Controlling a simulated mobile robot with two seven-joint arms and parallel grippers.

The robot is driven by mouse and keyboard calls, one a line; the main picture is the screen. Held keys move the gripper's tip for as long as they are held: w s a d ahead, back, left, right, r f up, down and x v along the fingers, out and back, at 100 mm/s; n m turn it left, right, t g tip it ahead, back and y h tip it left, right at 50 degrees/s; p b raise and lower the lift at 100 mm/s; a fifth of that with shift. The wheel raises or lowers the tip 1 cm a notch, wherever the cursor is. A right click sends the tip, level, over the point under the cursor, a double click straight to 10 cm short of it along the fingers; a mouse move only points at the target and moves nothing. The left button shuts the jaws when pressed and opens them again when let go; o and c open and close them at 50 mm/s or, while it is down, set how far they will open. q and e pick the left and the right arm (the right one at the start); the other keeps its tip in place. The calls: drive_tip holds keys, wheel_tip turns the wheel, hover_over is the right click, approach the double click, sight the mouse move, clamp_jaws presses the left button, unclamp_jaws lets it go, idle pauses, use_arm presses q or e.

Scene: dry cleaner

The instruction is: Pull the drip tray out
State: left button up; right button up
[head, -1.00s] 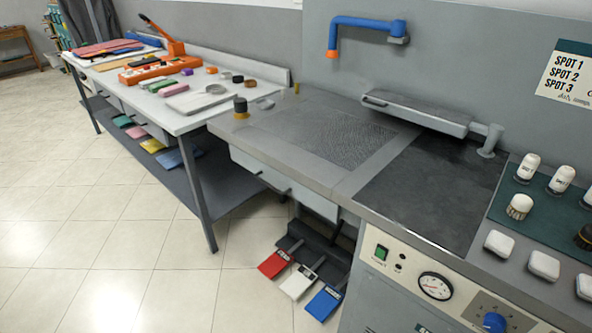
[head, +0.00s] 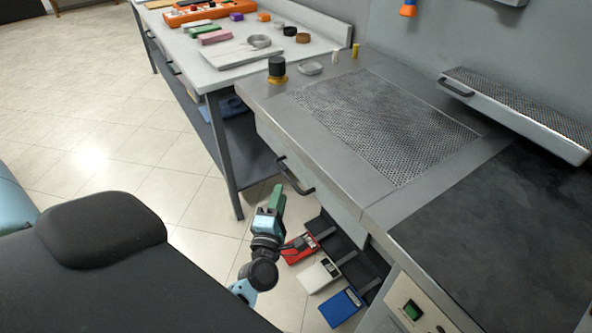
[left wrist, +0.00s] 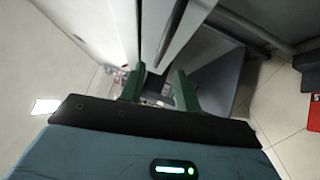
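The drip tray (head: 327,191) looks to be the grey drawer-like front under the perforated plate of the spotting table. It sits flush under the tabletop, with a dark bar handle (head: 295,176) on its front. My left gripper (head: 277,196) is just left of and slightly below the handle in the head view, apart from it as far as I can tell. In the left wrist view its two green fingers (left wrist: 160,88) stand apart with nothing clearly between them. My right gripper is not in view.
Red, white and blue pedals (head: 341,307) are on the floor below the drawer. A white side table (head: 222,70) with small items stands to the left, its leg near my arm. The perforated plate (head: 395,125) on top is bare. The tiled floor in front is open.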

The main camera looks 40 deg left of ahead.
sight(286, 173)
use_arm(q)
drive_tip(key=x, duration=0.7)
drive_tip(key=shift+w+a+r, duration=0.1)
drive_tip(key=shift+w+a, duration=0.05)
drive_tip(key=shift+w, duration=0.15)
clamp_jaws()
